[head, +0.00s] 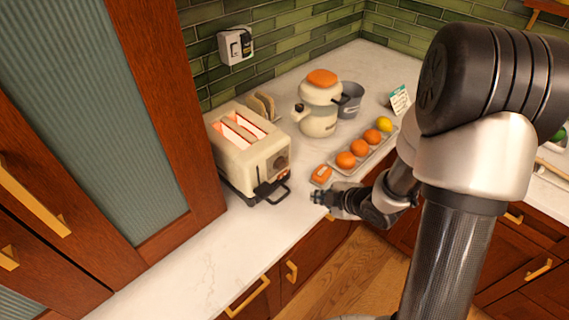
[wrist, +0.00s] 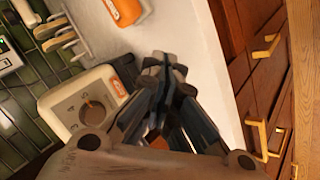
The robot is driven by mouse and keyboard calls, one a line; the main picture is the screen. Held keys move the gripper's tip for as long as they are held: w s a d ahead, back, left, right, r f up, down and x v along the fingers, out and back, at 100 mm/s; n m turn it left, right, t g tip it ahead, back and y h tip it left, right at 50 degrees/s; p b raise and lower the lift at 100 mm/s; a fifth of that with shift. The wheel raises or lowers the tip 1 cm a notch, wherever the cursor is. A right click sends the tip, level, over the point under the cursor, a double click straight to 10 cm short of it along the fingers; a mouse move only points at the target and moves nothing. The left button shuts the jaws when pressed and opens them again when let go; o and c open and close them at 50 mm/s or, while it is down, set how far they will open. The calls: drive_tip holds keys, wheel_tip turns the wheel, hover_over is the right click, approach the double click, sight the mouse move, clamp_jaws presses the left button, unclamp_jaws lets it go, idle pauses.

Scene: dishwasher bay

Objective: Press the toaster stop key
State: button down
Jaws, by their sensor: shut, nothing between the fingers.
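The cream toaster (head: 248,152) stands on the counter at the left in the head view, its slots glowing orange with bread inside. Its front panel has a dial, small keys and a black lever near the bottom. The panel with the dial also shows in the wrist view (wrist: 95,112). Which key is the stop key I cannot tell. My gripper (head: 318,198) is shut and empty, to the right of the toaster front and apart from it, near the counter's front edge. In the wrist view my gripper (wrist: 163,68) hides part of the panel's surroundings.
A cream kettle (head: 318,115) and a toast rack (head: 262,106) stand behind. The counter (head: 190,255) is clear at the front left. A tall cabinet (head: 150,110) borders the left.

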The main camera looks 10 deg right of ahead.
sight(283, 175)
drive_tip(key=shift+s+a+f, duration=0.15)
drive_tip(key=shift+a+f, duration=0.05)
idle(0.3)
drive_tip(key=shift+w+a, duration=0.85)
drive_tip(key=shift+w, duration=0.35)
drive_tip(key=shift+w+a, duration=0.85)
drive_tip(key=shift+w, duration=0.35)
drive_tip(key=shift+w+a, duration=0.85)
drive_tip(key=shift+w, duration=0.35)
drive_tip(key=shift+w+a, duration=0.25)
drive_tip(key=shift+w, duration=0.1)
drive_tip(key=shift+w+a, duration=0.25)
drive_tip(key=shift+w, duration=0.05)
drive_tip(key=shift+s+d, duration=0.5)
drive_tip(key=shift+s, duration=0.15)
